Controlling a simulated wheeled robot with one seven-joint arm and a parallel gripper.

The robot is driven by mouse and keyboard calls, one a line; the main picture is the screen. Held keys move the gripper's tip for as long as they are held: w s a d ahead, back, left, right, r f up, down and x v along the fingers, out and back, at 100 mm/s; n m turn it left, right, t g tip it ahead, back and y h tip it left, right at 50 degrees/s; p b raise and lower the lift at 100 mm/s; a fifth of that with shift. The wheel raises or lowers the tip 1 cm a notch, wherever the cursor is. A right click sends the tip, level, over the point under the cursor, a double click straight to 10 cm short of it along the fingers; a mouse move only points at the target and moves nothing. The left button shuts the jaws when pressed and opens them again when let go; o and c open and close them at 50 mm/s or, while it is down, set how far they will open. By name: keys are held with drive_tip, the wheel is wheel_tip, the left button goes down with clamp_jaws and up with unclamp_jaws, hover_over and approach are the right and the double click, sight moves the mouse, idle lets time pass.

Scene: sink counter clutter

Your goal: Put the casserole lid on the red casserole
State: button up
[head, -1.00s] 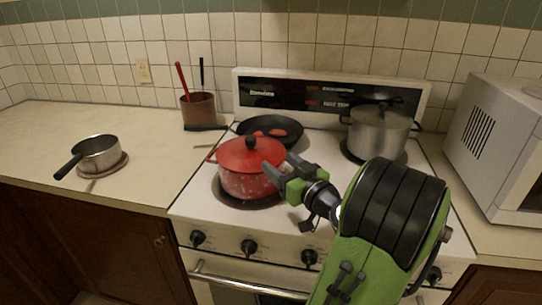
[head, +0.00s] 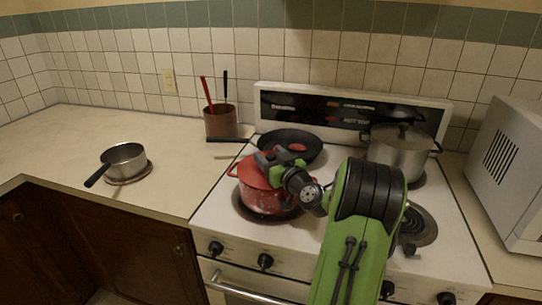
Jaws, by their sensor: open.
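The red casserole (head: 262,199) stands on the front left burner of the stove. Its red lid (head: 251,172) lies on top of it and looks close to level; whether it is fully seated cannot be told, as my gripper hides its middle and right part. My gripper (head: 272,159) is over the lid, where the black knob showed before. Its jaws are open, and the knob is hidden behind or between the fingers.
A black frying pan (head: 288,146) is on the back left burner and a steel pot (head: 399,154) on the back right. A small saucepan (head: 123,158) and a utensil crock (head: 220,121) stand on the left counter. A microwave (head: 510,170) is at right.

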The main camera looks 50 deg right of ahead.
clamp_jaws()
drive_tip(key=shift+o, duration=0.5)
unclamp_jaws()
drive_tip(key=shift+s, duration=0.15)
drive_tip(key=b+v, duration=0.4)
drive_tip(key=v, duration=1.1)
drive_tip(key=shift+s, duration=0.25)
drive_tip(key=shift+a, duration=0.1)
